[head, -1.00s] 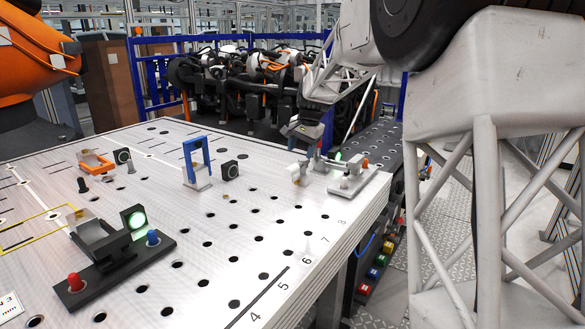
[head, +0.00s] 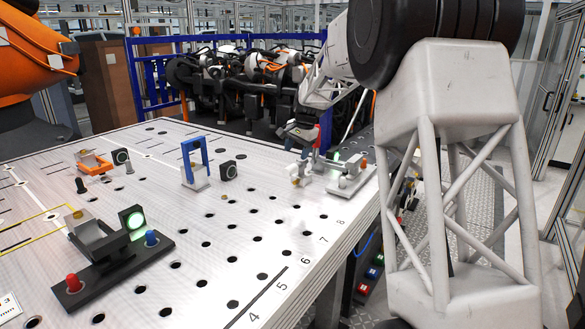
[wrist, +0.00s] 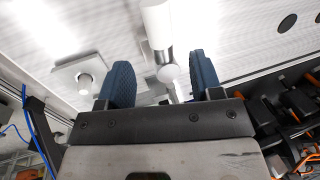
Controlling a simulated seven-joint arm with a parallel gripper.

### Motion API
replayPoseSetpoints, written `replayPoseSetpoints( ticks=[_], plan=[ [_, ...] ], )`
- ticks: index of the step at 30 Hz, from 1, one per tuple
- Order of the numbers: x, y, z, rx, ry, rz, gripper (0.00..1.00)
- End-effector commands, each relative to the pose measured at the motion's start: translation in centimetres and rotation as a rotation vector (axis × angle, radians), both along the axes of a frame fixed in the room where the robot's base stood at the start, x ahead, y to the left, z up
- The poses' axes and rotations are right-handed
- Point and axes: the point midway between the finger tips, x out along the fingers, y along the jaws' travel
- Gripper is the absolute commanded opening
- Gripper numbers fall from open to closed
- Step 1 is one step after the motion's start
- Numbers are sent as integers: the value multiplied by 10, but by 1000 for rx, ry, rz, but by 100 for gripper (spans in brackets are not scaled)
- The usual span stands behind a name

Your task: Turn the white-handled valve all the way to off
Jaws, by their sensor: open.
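The handle's exact angle is unclear there.
A blue frame (head: 195,162) stands to the left. A black base with red and blue buttons (head: 115,265) is at front left. The perforated table (head: 255,235) is clear at front right.

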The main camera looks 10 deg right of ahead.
Motion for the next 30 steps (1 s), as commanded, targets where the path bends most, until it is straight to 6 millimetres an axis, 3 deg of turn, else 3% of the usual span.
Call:
replayPoseSetpoints(
  ticks=[18, 30],
  plan=[
    [11, 12, -62, 0, 1, 0, 59],
    [13, 14, -70, 0, 0, 0, 59]
  ],
)
